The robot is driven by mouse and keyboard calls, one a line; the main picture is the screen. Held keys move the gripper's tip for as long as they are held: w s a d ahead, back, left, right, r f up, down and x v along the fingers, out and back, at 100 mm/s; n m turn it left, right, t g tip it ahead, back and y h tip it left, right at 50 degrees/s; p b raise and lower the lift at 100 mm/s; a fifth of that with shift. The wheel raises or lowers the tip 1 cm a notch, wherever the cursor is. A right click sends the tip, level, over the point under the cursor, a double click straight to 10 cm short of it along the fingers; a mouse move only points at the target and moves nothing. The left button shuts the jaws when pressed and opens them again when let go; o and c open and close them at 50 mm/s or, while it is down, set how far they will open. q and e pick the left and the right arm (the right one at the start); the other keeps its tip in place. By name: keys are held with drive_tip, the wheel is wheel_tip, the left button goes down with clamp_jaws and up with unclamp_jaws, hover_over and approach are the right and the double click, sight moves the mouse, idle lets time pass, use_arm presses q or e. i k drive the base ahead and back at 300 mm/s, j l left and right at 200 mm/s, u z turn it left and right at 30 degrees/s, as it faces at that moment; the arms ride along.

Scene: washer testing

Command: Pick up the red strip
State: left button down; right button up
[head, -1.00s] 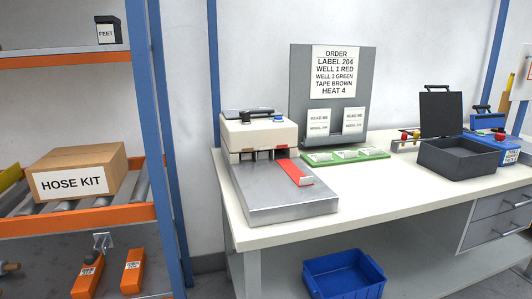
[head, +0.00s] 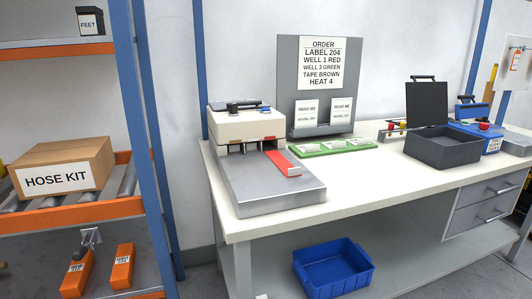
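The red strip (head: 279,160) lies on the flat metal plate of a white-and-grey machine (head: 245,125) at the left end of the workbench. Its far end is by the machine's front openings, and a small pale tab (head: 294,171) sits at its near end. Neither of my grippers shows in the head view.
A green tray (head: 333,148) with white pieces lies right of the machine, before a grey order board (head: 287,77). An open dark case (head: 443,149) and a blue device (head: 475,137) stand further right. A blue bin (head: 334,275) sits below. The bench front is clear.

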sight(288, 171)
drive_tip(key=i+j, duration=0.45)
drive_tip(key=i+j+z, duration=0.15)
drive_tip(key=z, duration=0.2)
drive_tip(key=i+j+z, duration=0.1)
drive_tip(key=j+z, duration=0.4)
drive_tip(key=z, duration=0.2)
drive_tip(key=i, duration=0.05)
